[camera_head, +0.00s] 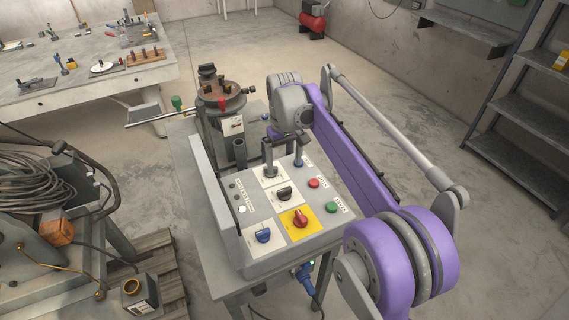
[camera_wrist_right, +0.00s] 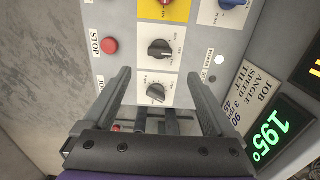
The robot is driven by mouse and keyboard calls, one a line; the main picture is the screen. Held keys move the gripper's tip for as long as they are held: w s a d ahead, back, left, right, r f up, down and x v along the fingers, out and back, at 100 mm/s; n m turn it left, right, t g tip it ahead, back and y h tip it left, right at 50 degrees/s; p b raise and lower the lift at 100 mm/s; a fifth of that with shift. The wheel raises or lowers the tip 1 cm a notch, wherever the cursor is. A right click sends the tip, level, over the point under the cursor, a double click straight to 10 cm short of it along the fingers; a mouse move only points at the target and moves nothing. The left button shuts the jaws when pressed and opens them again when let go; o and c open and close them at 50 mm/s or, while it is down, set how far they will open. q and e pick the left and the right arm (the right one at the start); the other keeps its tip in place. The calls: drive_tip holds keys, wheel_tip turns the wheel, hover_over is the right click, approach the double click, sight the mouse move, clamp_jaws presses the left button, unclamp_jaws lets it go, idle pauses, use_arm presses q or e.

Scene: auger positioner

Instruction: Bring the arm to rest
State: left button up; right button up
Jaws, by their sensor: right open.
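My right arm, purple and grey (camera_head: 345,160), reaches over a sloped grey control panel (camera_head: 268,262) in the head view. My right gripper (camera_head: 283,160) hangs over the panel's upper part. In the right wrist view, the two dark fingers of my right gripper (camera_wrist_right: 165,82) are apart, with nothing held between them. A black knob (camera_wrist_right: 156,92) shows between the fingers, with another black knob (camera_wrist_right: 160,48) just beyond. I cannot tell whether the fingers touch the panel. My left gripper is not in view.
The panel carries a red knob (camera_head: 300,219), a blue knob (camera_head: 263,235), a red button (camera_head: 314,183) and a green button (camera_head: 333,207). A round turntable (camera_head: 222,92) stands behind. Shelving (camera_head: 510,100) stands right; floor between is clear.

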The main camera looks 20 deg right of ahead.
drive_tip(key=s+a+f+t, duration=0.1)
drive_tip(key=s+f, duration=0.2)
drive_tip(key=s, duration=0.6)
drive_tip(key=s+a+f+t, duration=0.2)
drive_tip(key=s+f, duration=0.2)
drive_tip(key=s, duration=0.5)
drive_tip(key=s+a+f+m+t, duration=0.1)
drive_tip(key=s+f+t, duration=0.1)
drive_tip(key=s, duration=0.8)
drive_tip(key=shift+a+f, duration=0.3)
drive_tip(key=shift+f, duration=0.55)
